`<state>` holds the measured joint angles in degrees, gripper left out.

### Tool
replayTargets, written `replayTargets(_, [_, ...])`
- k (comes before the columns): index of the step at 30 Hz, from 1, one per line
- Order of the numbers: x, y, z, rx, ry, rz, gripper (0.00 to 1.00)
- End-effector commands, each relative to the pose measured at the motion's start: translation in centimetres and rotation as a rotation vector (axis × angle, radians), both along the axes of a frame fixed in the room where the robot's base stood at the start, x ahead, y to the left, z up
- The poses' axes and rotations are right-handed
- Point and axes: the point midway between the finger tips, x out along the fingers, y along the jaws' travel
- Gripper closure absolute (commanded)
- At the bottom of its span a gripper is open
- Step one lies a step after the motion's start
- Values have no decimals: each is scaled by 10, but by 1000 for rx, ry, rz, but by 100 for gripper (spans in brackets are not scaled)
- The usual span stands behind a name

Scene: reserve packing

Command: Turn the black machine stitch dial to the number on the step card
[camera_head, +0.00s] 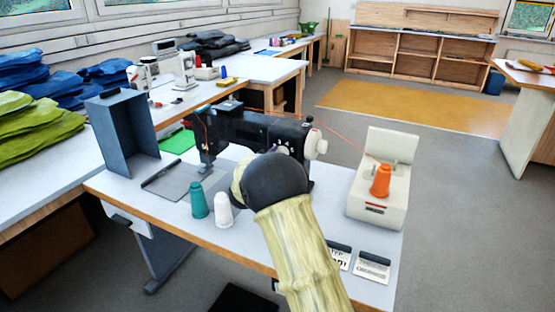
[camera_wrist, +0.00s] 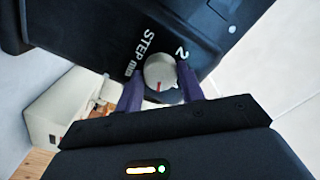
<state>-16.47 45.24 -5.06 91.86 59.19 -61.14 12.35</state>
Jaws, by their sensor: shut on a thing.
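The black machine (camera_head: 232,122) stands on the table in the head view. In the wrist view its black body (camera_wrist: 85,30) carries the pale round stitch dial (camera_wrist: 159,70), which has a red mark pointing roughly down in the picture. "STEP mm" and a "2" are printed beside it; other numbers are hidden. My gripper (camera_wrist: 160,78) is shut on the dial, one purple finger on each side. In the head view my arm hides the dial and fingers. Two small cards lie at the table's front right: one (camera_head: 340,260) partly behind my arm, the other (camera_head: 373,268) clear; their print is too small to read surely.
Green (camera_head: 198,200) and white (camera_head: 223,210) thread cones stand left of my arm. An orange cone (camera_head: 380,181) sits on a cream machine (camera_head: 372,205) at right, with orange thread running to the black machine. A blue-grey open box (camera_head: 122,130) stands at left.

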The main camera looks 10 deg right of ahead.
Motion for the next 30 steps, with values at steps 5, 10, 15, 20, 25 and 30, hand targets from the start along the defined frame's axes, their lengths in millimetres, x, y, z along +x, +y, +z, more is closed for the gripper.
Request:
replayTargets(5, [0, 2, -2, 2, 3, 3, 52])
replayTargets(10, [0, 1, -1, 2, 2, 1, 40])
replayTargets(15, [0, 1, -1, 0, 1, 1, 40])
replayTargets(20, [-7, 6, -1, 0, 2, 2, 40])
replayTargets(25, [-27, 21, -1, 1, 3, 4, 40])
replayTargets(30, [-54, 39, -1, 1, 2, 1, 40])
